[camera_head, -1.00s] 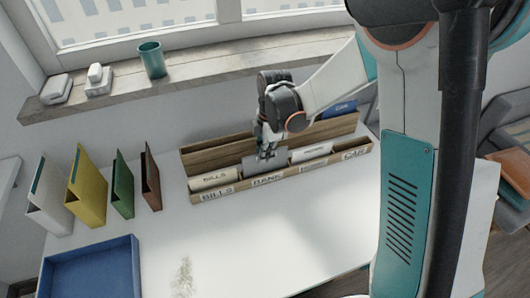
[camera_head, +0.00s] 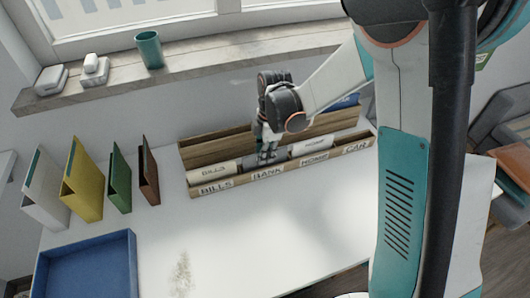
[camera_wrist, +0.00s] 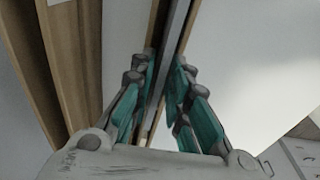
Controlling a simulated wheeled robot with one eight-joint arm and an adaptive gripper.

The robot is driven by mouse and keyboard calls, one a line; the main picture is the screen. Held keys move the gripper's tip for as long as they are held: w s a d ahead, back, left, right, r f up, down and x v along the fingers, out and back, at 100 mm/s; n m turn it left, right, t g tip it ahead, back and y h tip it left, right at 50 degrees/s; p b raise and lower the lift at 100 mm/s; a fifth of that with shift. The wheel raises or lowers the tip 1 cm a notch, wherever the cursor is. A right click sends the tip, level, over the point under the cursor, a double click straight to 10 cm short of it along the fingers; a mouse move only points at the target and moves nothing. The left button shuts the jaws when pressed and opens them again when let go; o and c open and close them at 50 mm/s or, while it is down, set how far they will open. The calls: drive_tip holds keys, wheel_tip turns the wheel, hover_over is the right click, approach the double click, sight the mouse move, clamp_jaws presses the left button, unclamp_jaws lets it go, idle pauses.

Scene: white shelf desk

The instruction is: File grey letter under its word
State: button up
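The wooden letter rack (camera_head: 224,190) stands at the back of the white desk, with front labels that read BILLS, BANK, HOME and what looks like CAR. My gripper (camera_head: 267,157) points down at the BANK section. It is shut on the grey letter (camera_head: 281,155), whose lower part is hidden behind the rack's front board. In the wrist view, the teal finger pads of my gripper (camera_wrist: 163,80) lie on both sides of the thin grey letter (camera_wrist: 172,45). White letters stand in the BILLS (camera_head: 213,170) and HOME (camera_head: 315,145) sections.
A blue tray (camera_head: 88,268) lies at the front left. White, yellow (camera_head: 82,180), green and brown folders stand at the left of the rack. A teal cup (camera_head: 149,49) and small white items are on the window sill. The desk middle is clear apart from a faint smudge (camera_head: 181,275).

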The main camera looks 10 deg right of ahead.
idle(0.3)
drive_tip(key=r, duration=0.8)
drive_tip(key=d+r, duration=0.1)
drive_tip(key=r, duration=0.3)
drive_tip(key=shift+w+d, duration=0.1)
drive_tip(key=s+d+r+m+t, duration=0.2)
drive_tip(key=s+d+m, duration=0.1)
drive_tip(key=s+m, duration=0.3)
drive_tip(key=s+d+r+m+t, duration=0.3)
drive_tip(key=s+d+m, duration=0.1)
drive_tip(key=s+m, duration=0.3)
drive_tip(key=s+d+r+m+t+h, duration=0.1)
drive_tip(key=s+d+r+m+t, duration=0.1)
drive_tip(key=s+m, duration=0.5)
drive_tip(key=shift+s+d+r, duration=0.2)
drive_tip(key=shift+d+r, duration=0.1)
drive_tip(key=shift+d, duration=0.4)
